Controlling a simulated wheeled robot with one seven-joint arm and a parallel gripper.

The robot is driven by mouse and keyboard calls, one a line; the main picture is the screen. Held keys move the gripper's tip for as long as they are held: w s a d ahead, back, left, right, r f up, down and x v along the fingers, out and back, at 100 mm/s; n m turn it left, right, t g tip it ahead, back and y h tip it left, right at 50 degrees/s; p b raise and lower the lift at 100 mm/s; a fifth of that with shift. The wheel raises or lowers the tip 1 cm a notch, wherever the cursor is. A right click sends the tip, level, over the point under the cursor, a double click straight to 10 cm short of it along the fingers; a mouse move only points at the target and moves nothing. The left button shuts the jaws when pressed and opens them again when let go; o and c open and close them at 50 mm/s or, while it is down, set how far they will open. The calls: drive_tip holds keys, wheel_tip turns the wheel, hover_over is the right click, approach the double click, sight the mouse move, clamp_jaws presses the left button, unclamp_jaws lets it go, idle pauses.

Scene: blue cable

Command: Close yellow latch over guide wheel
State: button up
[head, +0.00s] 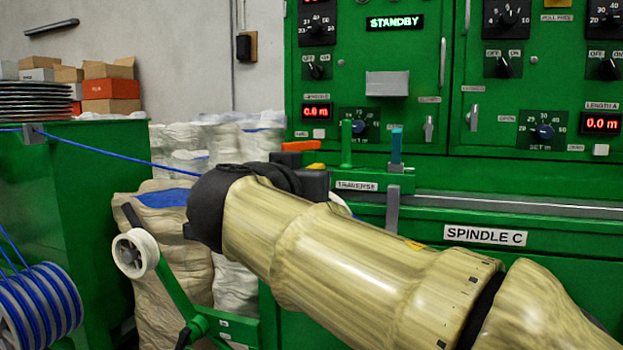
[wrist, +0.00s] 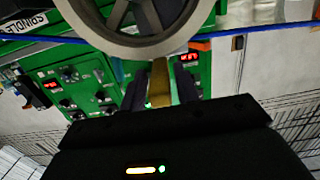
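The yellow latch (head: 316,167) shows in the head view as a small piece just above my black gripper, below an orange part. In the wrist view the yellow latch (wrist: 160,82) stands between the two dark fingers of my gripper (wrist: 161,88). Whether both fingers press on it is not clear. The grey guide wheel (wrist: 145,45) fills the top of the wrist view, just beyond the fingertips. In the head view my arm hides the wheel and my fingertips. The blue cable (head: 110,155) runs from the left and disappears behind my wrist; it also shows beside the wheel (wrist: 270,32).
A white roller on a green arm (head: 135,252) stands below and left of my wrist. A blue cable spool (head: 40,305) is at lower left. Wrapped sacks (head: 165,225) stand behind. The green control cabinet (head: 370,60) and traverse rail (head: 510,205) lie beyond my arm.

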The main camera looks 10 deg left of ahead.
drive_tip(key=shift+o, duration=0.6)
drive_tip(key=shift+r, duration=0.1)
drive_tip(key=shift+s, duration=0.2)
drive_tip(key=s+a+r+p, duration=0.1)
drive_tip(key=s+a+p, duration=0.1)
drive_tip(key=s, duration=1.4)
drive_tip(key=shift+s+a+p, duration=0.25)
drive_tip(key=shift+s+p, duration=0.15)
drive_tip(key=shift+p, duration=0.05)
drive_tip(key=shift+w, duration=0.15)
